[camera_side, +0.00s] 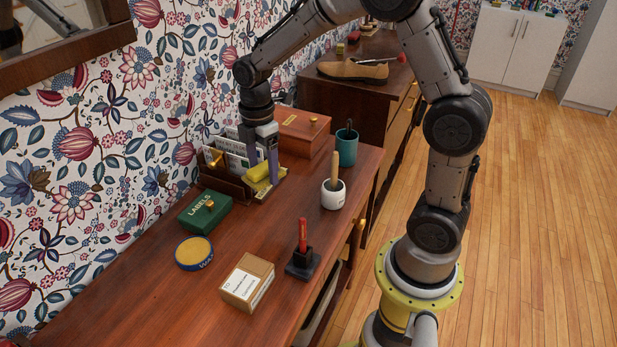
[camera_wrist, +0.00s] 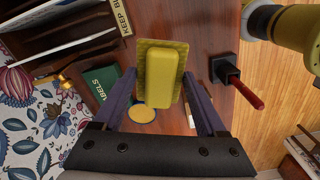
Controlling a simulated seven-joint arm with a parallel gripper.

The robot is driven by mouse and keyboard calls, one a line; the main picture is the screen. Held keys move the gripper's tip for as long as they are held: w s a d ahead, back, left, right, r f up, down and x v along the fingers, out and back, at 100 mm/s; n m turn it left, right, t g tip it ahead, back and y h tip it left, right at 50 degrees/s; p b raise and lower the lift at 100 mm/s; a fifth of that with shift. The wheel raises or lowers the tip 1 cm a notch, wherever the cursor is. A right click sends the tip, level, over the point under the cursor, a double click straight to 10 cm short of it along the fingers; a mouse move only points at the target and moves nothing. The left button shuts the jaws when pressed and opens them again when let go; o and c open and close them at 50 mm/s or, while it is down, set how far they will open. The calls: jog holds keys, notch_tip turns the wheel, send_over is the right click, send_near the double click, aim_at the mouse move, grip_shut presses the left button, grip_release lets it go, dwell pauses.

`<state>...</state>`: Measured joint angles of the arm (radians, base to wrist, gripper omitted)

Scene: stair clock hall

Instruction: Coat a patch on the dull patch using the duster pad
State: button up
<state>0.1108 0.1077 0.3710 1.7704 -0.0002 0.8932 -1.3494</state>
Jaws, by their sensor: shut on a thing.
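The duster pad (camera_side: 258,172) is a yellow block on a wider, flat mustard-coloured base. My gripper (camera_side: 263,164) points down and is shut on it in front of the letter rack. In the wrist view the pad (camera_wrist: 160,72) sits between my two purple fingers (camera_wrist: 161,88). The pad seems to be above the desk; its gap to the rack is hard to judge. A round wax tin (camera_side: 194,252) with a yellow top and blue side lies on the desk; it also shows in the wrist view (camera_wrist: 141,113). I cannot make out a dull patch.
The wooden desk (camera_side: 150,300) holds a letter rack (camera_side: 224,180), green labels box (camera_side: 205,212), wooden box (camera_side: 302,132), teal cup (camera_side: 347,148), white pot (camera_side: 333,196), red-handled stamp (camera_side: 302,260) and cardboard parcel (camera_side: 247,281). Bare wood lies between the tin and pot.

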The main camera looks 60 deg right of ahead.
jog(key=w+a+f+n, duration=0.1)
jog(key=w+a, duration=0.7)
jog(key=a, duration=0.1)
jog(key=n, duration=0.2)
send_near(193, 250)
jog(key=shift+f, duration=2.9)
jog(key=shift+f, duration=0.5)
jog(key=shift+r, duration=0.1)
notch_tip(193, 250, up, 7)
